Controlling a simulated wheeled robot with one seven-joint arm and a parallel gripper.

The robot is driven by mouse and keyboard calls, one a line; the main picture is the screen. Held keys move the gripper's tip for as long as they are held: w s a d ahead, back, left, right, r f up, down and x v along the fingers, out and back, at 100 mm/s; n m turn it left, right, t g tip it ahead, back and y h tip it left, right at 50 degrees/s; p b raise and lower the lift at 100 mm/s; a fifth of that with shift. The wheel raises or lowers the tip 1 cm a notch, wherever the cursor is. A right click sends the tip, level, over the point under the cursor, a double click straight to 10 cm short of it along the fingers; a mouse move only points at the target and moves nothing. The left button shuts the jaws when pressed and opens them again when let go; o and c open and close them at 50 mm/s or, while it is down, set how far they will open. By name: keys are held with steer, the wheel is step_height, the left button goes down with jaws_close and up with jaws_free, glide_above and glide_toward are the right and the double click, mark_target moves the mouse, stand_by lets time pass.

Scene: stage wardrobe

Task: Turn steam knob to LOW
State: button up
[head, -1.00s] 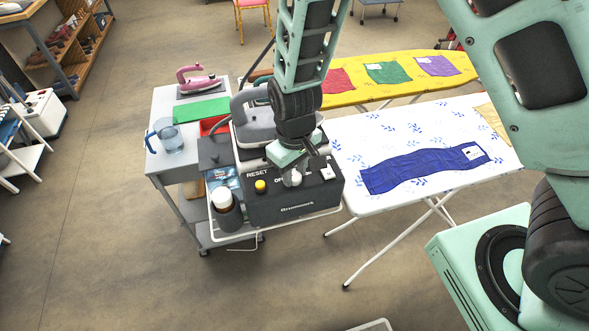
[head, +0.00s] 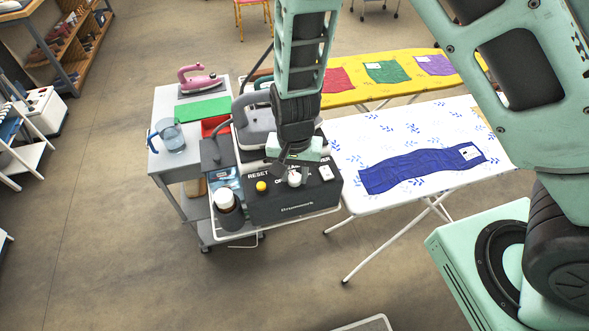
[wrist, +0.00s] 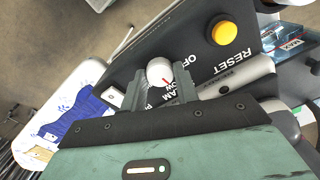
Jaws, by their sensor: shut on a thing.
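In the head view the knob (head: 294,179) shows just below my gripper (head: 293,168). Part of the lettering is hidden behind the fingers.
A yellow button (head: 261,186) marked RESET and a white switch (head: 326,173) sit on either side of the knob. The white ironing board (head: 425,130) is close on the right.

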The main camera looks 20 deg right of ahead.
mark_target(295, 177)
steer(key=shift+m, duration=0.9)
steer(key=o, duration=1)
steer(key=shift+c, duration=0.2)
steer(key=shift+r, duration=0.1)
step_height(295, 177, up, 17)
steer(key=b, duration=0.2)
steer(key=shift+r, duration=0.15)
steer(key=s+d+f+n+b, duration=0.1)
steer(key=s+f+n+b, duration=0.3)
steer(key=s+n, duration=0.3)
steer(key=s+f+n+b, duration=0.4)
steer(key=s+n+b, duration=0.2)
steer(key=s, duration=0.6)
steer(key=shift+d+n+y+b, duration=0.3)
steer(key=shift+d+n+b, duration=0.1)
steer(key=shift+n, duration=0.2)
